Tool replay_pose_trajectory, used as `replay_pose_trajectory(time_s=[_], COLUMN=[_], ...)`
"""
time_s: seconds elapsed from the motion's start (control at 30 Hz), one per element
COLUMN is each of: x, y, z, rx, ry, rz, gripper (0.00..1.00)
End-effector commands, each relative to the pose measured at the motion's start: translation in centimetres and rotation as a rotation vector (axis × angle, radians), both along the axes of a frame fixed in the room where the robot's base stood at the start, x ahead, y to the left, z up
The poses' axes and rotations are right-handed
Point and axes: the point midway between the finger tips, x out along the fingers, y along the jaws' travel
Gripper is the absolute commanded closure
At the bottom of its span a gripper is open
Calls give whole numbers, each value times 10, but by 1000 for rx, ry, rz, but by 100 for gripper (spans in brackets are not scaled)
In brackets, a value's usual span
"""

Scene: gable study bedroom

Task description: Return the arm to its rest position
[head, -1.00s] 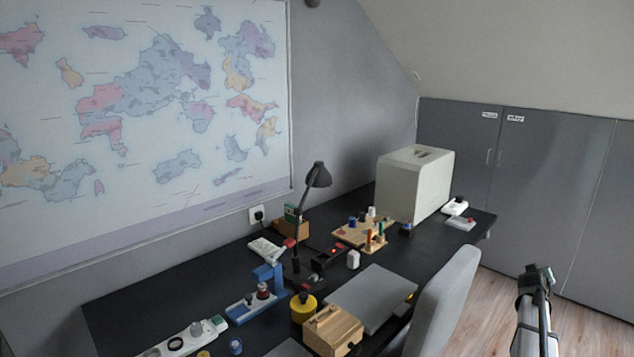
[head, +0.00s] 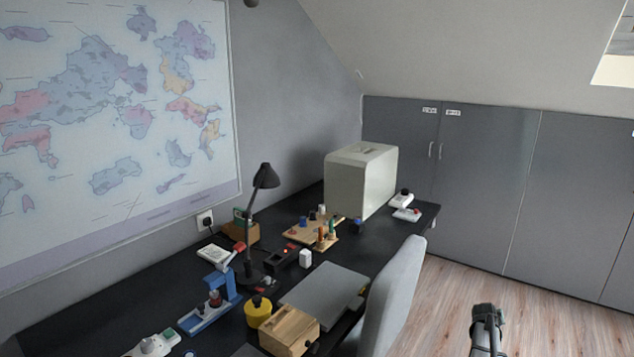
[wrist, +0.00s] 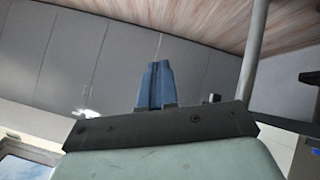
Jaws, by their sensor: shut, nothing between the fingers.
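My arm's dark end part (head: 487,318) shows at the lower right of the head view, over the wooden floor and to the right of the grey chair. The fingers cannot be made out there. In the wrist view my gripper (wrist: 155,68) shows two blue fingers pressed together with nothing between them. They point toward the grey cabinet doors and touch nothing.
A dark desk (head: 95,290) runs along the wall, carrying a desk lamp (head: 262,180), a pale box-shaped case (head: 360,182) and several small items. A grey chair (head: 395,295) stands at its front edge. Grey cabinets (head: 480,185) line the back. The floor (head: 570,315) at the right is clear.

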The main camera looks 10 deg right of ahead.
Motion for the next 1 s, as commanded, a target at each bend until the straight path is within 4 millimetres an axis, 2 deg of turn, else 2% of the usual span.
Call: replay_pose_trajectory(time_s=[0.03,0.17,0.27,0.47,0.6,0.77,1.0], x=[-2,-7,-16,-50,-84,-134,-228], y=[15,56,99,196,263,338,437], z=[-12,-46,-79,-149,-192,-233,-275], rx=[18,74,131,255,337,426,541], ry=[15,63,115,248,352,484,699], rz=[8,24,42,79,105,134,170], gripper=[100,100,100,100,100,100,100])
